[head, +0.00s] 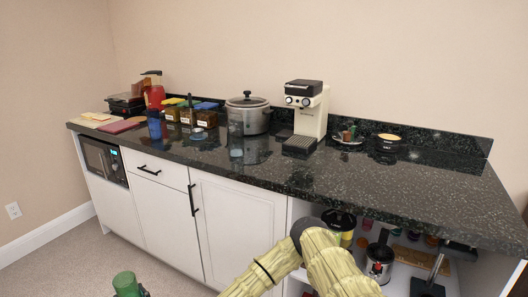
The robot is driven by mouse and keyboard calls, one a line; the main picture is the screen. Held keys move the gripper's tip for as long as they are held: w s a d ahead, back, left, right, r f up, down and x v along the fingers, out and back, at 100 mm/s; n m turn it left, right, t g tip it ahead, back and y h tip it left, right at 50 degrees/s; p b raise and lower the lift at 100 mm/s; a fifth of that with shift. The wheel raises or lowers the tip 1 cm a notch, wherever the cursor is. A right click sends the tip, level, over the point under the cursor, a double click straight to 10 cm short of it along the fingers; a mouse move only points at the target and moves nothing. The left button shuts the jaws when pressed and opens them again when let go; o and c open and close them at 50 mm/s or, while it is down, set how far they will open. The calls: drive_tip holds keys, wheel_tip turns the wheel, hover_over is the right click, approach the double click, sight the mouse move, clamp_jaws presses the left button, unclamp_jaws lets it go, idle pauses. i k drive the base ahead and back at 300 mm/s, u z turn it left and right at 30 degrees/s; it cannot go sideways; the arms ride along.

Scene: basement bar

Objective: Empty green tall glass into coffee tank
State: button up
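The green tall glass (125,284) shows at the bottom left edge, in front of the cabinets and above the floor. Its lower part is cut off. A dark part of my gripper (143,291) shows right beside it and appears to hold it; most of the gripper is out of view. A cream and black coffee machine (312,112) stands on the dark counter against the wall. I cannot make out a separate coffee tank on it. A clear tall container (236,140) stands to its left, near a silver cooker; I cannot tell its contents.
The speckled counter (420,190) is bare at the front right. A silver cooker (248,113), blue cup (154,125), red bottle (156,96) and several boxes crowd its left and middle. A cup on a saucer (348,136) sits right of the machine. Open shelves lie below.

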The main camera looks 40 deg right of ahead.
sight(235, 119)
drive_tip(key=z, duration=0.95)
